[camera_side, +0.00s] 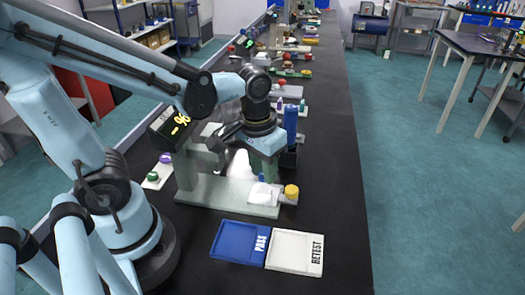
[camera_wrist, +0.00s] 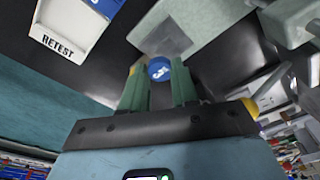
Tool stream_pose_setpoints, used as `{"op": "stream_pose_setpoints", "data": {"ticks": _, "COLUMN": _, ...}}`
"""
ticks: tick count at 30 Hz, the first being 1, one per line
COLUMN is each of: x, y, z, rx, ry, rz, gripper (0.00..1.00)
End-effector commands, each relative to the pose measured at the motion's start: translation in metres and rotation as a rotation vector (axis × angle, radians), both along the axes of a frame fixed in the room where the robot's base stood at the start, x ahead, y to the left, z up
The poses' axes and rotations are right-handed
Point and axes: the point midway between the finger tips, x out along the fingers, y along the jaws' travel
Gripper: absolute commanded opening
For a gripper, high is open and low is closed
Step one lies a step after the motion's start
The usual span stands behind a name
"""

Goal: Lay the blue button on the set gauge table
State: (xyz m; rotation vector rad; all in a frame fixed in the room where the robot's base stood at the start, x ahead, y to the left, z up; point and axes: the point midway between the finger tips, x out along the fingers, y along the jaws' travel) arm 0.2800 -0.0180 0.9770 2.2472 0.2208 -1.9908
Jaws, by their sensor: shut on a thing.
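My gripper (camera_side: 264,170) points down over the front end of the grey-green gauge stand. In the wrist view its two green fingers (camera_wrist: 159,82) are shut on the blue button (camera_wrist: 159,68), which shows round with a white mark at the fingertips. In the side view the blue button (camera_side: 262,178) is a small spot under the fingers. The set gauge table (camera_side: 265,194) is the pale pad on the stand's front end, below the button. A grey square (camera_wrist: 168,40) shows on the pale base in the wrist view. I cannot tell whether the button touches the table.
A blue PASS tray (camera_side: 234,240) and a white RETEST tray (camera_side: 296,252) lie empty in front of the stand. A yellow knob (camera_side: 291,192) is close on the right. The gauge display (camera_side: 176,124) and a card with green and purple buttons (camera_side: 158,172) are left.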

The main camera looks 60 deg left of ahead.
Motion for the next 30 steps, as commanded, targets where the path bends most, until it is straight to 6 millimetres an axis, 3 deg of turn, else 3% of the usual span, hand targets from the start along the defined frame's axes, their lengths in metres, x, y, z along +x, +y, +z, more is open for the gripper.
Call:
{"op": "stream_pose_setpoints", "data": {"ticks": 8, "x": 0.007, "y": 0.011, "z": -0.011, "rx": 0.000, "ry": 0.000, "rz": -0.001, "gripper": 0.01}}
{"op": "stream_pose_setpoints", "data": {"ticks": 18, "x": 0.007, "y": 0.010, "z": -0.044, "rx": 0.000, "ry": 0.000, "rz": -0.001, "gripper": 0.01}}
{"op": "stream_pose_setpoints", "data": {"ticks": 30, "x": 0.006, "y": 0.010, "z": -0.048, "rx": 0.000, "ry": 0.000, "rz": -0.001, "gripper": 0.01}}
